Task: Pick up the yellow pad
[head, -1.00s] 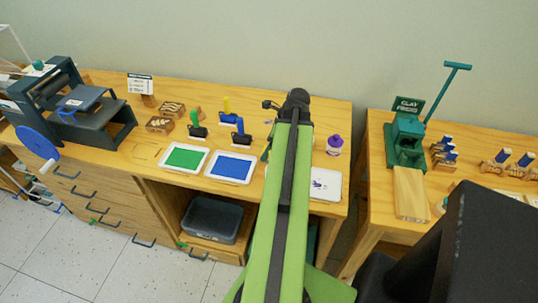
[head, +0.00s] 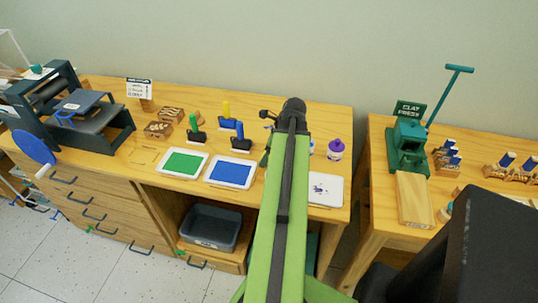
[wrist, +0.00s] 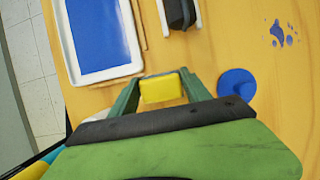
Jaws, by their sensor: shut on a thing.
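The yellow pad (wrist: 161,89) is a small yellow block in the wrist view. It sits between the two green fingers of my gripper (wrist: 160,92), which is shut on it. The wooden tabletop shows around and beyond the pad. Whether the pad touches the table, I cannot tell. In the head view my green arm hides the pad and most of the gripper.
A blue ink tray (head: 230,171) and a green one (head: 184,162) lie left of my arm. A round blue disc (wrist: 237,83) is close right of my gripper. A purple-capped bottle (head: 335,149) stands right.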

